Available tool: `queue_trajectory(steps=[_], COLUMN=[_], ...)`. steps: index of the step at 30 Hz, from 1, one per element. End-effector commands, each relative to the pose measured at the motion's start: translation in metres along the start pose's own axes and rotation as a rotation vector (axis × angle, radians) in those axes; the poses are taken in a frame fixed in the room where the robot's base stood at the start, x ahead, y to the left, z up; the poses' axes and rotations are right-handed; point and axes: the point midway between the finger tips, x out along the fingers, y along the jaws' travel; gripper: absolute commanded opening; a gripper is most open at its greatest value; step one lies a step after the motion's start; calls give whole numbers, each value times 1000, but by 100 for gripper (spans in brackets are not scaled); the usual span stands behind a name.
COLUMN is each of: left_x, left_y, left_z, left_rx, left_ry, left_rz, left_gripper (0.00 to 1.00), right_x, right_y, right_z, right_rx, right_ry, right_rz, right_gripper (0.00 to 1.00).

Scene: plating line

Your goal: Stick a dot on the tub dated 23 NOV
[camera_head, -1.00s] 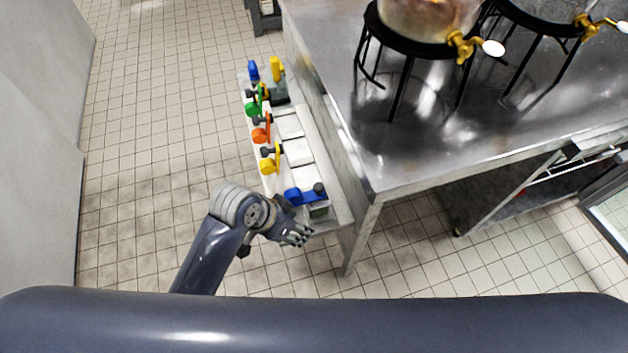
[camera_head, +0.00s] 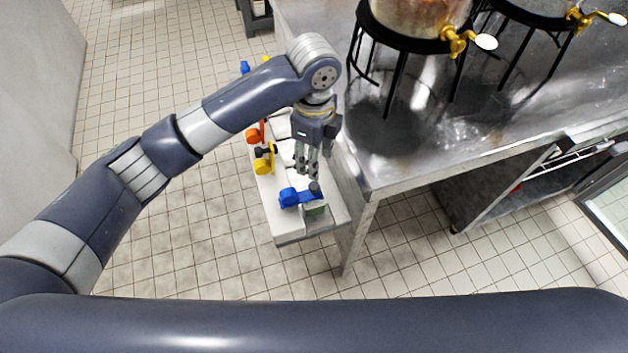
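My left gripper (camera_head: 308,166) points down over the near part of a narrow white shelf (camera_head: 270,208) beside the steel table. Its fingers are small and overlap in this view, so I cannot tell if they are open or shut. Just in front of the fingertips is a blue device with a dark knob (camera_head: 292,197); contact cannot be judged. Beneath it is a small greenish container (camera_head: 315,209). A yellow device (camera_head: 262,165) and an orange one (camera_head: 253,136) stand farther back. No date or dot is readable. My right gripper is not in view.
The steel table (camera_head: 400,165) rises right of the shelf, its edge close to my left gripper. Glass dispensers with brass taps (camera_head: 455,42) stand on black racks there. Tiled floor (camera_head: 200,240) lies open to the left.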

Motion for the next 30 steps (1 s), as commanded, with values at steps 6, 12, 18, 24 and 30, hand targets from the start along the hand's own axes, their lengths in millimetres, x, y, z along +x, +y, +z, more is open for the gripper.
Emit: queue_trajectory(steps=[6, 12, 18, 24, 30], left_x=[21, 60, 91, 106, 107], left_y=[1, 1, 1, 0, 0], left_z=[2, 2, 2, 2, 2], left_rx=[4, 3, 3, 3, 4], left_ry=[-5, -5, -5, -5, -5], left_rz=[7, 6, 4, 2, 1], left_gripper=[43, 43, 43, 43, 43], right_x=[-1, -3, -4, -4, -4], right_y=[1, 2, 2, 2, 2], right_z=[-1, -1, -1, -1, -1], right_rx=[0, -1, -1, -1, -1], right_ry=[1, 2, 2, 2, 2], right_rz=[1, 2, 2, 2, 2], right_gripper=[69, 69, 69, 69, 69])
